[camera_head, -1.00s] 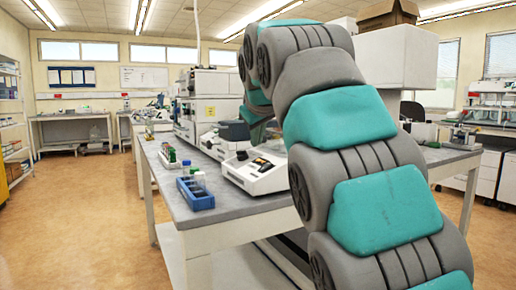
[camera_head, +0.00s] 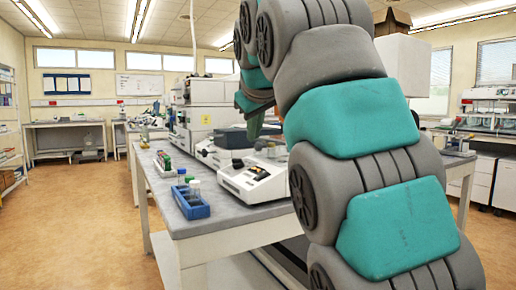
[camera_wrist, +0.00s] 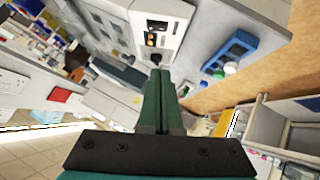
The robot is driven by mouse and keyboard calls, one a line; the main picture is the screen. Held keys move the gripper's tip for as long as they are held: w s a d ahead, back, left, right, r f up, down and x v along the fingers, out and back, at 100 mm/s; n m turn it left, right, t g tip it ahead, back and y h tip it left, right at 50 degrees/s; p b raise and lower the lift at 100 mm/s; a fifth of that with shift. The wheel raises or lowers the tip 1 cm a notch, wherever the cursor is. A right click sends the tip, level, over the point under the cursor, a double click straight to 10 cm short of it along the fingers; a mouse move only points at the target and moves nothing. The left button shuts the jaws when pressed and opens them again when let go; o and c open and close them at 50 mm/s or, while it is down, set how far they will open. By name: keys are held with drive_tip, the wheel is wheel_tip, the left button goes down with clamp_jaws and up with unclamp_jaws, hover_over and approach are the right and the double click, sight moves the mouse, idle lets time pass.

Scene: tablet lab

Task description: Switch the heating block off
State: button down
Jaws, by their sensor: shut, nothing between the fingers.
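A white bench device with a sloped control panel (camera_head: 252,180), which looks like the heating block, stands on the grey bench right of the blue tube rack. In the wrist view, its panel (camera_wrist: 161,26) shows small orange and red marks and a dark knob or switch (camera_wrist: 156,57) near its lower edge. The switch's position is too small to read. My gripper's green fingers (camera_wrist: 161,74) are shut and empty, and their tips overlap the panel's near edge in that view. I cannot tell whether they touch it. In the head view, my gripper (camera_head: 253,132) points down above the device.
A blue rack with tubes (camera_head: 192,203) stands near the bench's left front edge, with a smaller coloured rack (camera_head: 163,161) behind it. More white instruments (camera_head: 203,115) stand farther back. The floor left of the bench (camera_head: 80,230) is clear.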

drive_tip(key=shift+d+r, duration=0.35)
drive_tip(key=shift+r, duration=0.05)
drive_tip(key=shift+w+d+f, duration=0.15)
drive_tip(key=shift+w+d, duration=0.05)
drive_tip(key=shift+w, duration=0.05)
idle(0.3)
hover_over(261, 175)
drive_tip(key=s+a, duration=0.1)
drive_tip(key=s, duration=0.1)
wheel_tip(261, 175, down, 7)
drive_tip(key=shift+s+r, duration=0.15)
drive_tip(key=shift+r, duration=0.05)
drive_tip(key=shift+d+f, duration=0.35)
drive_tip(key=shift+f, duration=0.2)
drive_tip(key=shift+w+d+f, duration=0.2)
drive_tip(key=shift+f, duration=0.35)
drive_tip(key=shift+w+d+f, duration=0.15)
drive_tip(key=shift+d+f, duration=0.05)
drive_tip(key=shift+f, duration=0.3)
